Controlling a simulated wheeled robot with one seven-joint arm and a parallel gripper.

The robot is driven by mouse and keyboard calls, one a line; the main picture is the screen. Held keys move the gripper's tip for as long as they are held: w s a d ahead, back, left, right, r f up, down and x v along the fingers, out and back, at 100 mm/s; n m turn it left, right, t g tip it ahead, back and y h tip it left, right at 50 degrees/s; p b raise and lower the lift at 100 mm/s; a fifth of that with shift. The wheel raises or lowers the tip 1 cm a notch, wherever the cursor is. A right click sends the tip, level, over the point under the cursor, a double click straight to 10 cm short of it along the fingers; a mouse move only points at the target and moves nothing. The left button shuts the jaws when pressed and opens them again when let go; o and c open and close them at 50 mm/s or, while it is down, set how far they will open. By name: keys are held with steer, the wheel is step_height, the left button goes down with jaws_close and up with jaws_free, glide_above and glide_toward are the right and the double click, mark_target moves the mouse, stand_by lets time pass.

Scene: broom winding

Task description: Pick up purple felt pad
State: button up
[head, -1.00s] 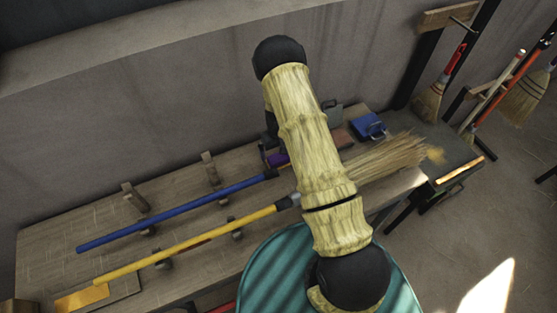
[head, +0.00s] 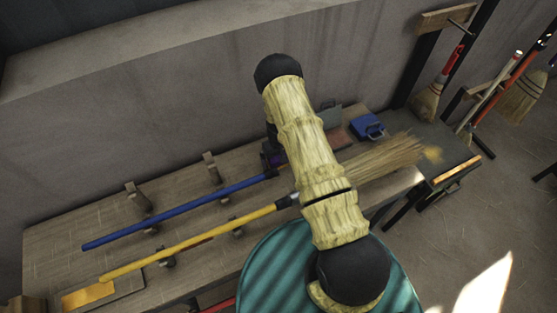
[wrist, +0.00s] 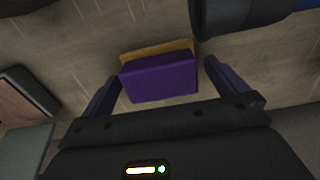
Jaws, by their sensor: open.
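The purple felt pad (wrist: 160,78) lies on the wooden bench in the wrist view, with a tan layer showing along its far edge. My gripper (wrist: 164,86) is open, with one dark purple finger to the left of the pad and one to the right. The pad sits between the fingers with a gap on each side. I cannot tell how high the fingers are above the bench. In the head view my arm hides most of the gripper and the pad.
A blue handle (head: 180,210) and a yellow broom handle (head: 200,240) lie across the bench (head: 60,250). A dark cylinder (wrist: 235,14) is close beyond the right finger. A blue box (head: 367,127) and a reddish block (wrist: 28,92) lie nearby.

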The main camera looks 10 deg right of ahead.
mark_target(278, 157)
steer(key=c, duration=1.2)
steer(key=shift+o, duration=0.2)
step_height(278, 157, up, 10)
steer(key=b, duration=0.3)
steer(key=shift+b, duration=0.3)
steer(key=o, duration=0.4)
steer(key=shift+c, duration=1.1)
